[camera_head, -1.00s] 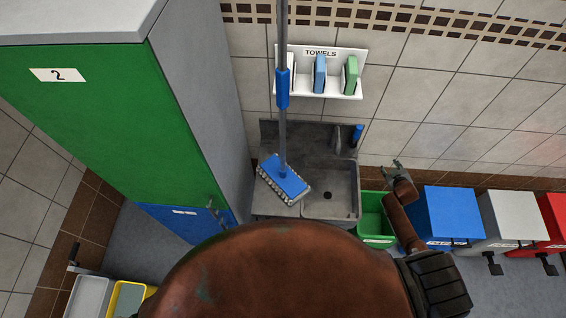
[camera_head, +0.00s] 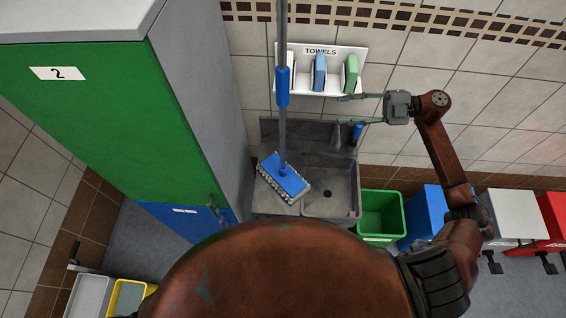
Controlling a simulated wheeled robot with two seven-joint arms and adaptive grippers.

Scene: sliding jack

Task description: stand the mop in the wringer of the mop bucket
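The mop has a grey pole with a blue sleeve (camera_head: 283,87) and a blue flat head with a white fringe (camera_head: 286,181). It stands upright with its head on the left part of the grey sink unit (camera_head: 330,205). My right gripper (camera_head: 343,109) is open and empty, fingers pointing left, to the right of the mop pole and apart from it, near the towel shelf. The mop bucket (camera_head: 127,297), yellow with a grey part (camera_head: 90,295) beside it, shows partly at the lower left; I cannot make out the wringer clearly. My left gripper is not in view.
A towel shelf (camera_head: 352,53) hangs on the tiled wall above the sink. A green and blue locker (camera_head: 110,120) stands at left. A green bin (camera_head: 381,213), a blue bin (camera_head: 422,215), a grey bin (camera_head: 515,215) and a red bin (camera_head: 557,215) line the wall at right.

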